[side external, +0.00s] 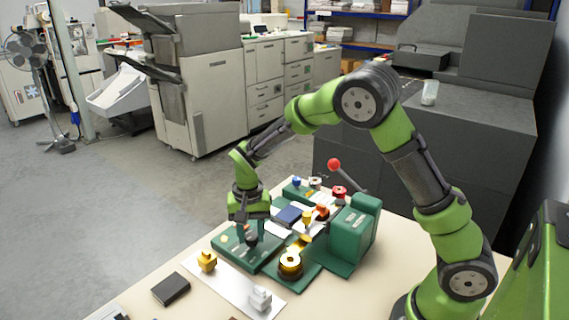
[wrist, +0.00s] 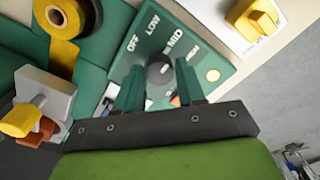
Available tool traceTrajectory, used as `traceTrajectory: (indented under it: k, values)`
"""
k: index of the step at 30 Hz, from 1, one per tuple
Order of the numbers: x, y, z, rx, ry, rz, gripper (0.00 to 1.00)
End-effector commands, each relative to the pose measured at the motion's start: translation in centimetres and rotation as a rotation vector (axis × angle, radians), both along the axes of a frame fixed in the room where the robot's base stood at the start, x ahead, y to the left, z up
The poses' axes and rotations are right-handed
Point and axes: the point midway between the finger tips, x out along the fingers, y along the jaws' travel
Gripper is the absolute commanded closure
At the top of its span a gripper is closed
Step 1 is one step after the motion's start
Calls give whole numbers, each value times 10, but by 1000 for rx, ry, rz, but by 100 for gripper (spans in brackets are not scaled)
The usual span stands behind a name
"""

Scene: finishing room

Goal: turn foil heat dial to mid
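The foil heat dial (wrist: 158,68) is a round dark grey knob with a small pale mark, on a green panel (wrist: 205,50) labelled OFF, LOW, MID and a partly hidden last word. I cannot tell for sure which label the mark points to. My gripper (wrist: 160,66) is open, with one green finger on each side of the knob and a narrow gap showing by it. In the side view my gripper (side external: 249,233) points down over the green panel (side external: 228,245), and the dial (side external: 251,240) shows as a dark spot between the fingers.
A gold foil roll (side external: 290,263) stands on the green machine right of the panel. A red-knobbed lever (side external: 335,165) rises behind. A dark box (side external: 171,289) lies at the left.

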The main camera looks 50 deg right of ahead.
Motion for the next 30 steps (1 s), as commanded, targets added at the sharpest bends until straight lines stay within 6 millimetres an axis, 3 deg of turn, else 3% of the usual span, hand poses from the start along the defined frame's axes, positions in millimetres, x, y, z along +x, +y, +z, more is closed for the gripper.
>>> traceTrajectory:
  k: [4, 12, 16, 20, 30]
  values:
    - [0, 0, 0, 0, 1, 0, 41]
    - [-1, 0, 0, 0, 3, 1, 41]
    - [0, 0, 10, 1, 0, 1, 41]
    - [0, 0, 34, 2, -4, 1, 41]
    - [0, 0, 117, 1, -4, 0, 41]
